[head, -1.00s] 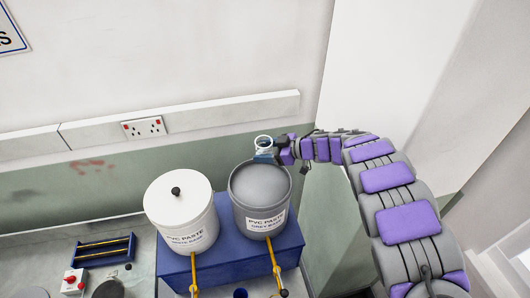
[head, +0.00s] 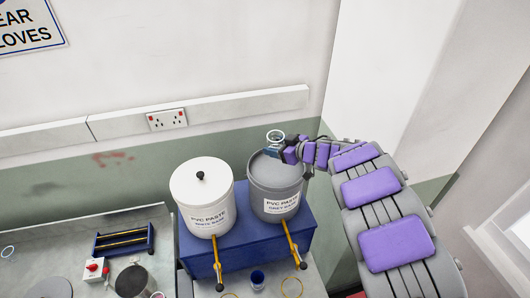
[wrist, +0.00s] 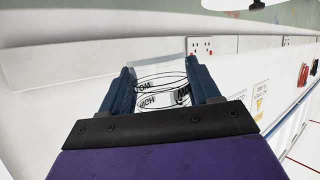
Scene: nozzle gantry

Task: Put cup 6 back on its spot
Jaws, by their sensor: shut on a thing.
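My gripper (head: 276,148) is shut on a clear cup (head: 275,135) with a pale rim, held in the air just above and behind the grey pot. In the wrist view the cup (wrist: 162,92) sits between the two dark fingers, with black lettering on its see-through wall. The cup's number cannot be read.
A white pot (head: 202,195) and a grey pot (head: 275,185) stand on a blue stand (head: 240,243), with yellow outlet pipes in front. A wall rises close behind.

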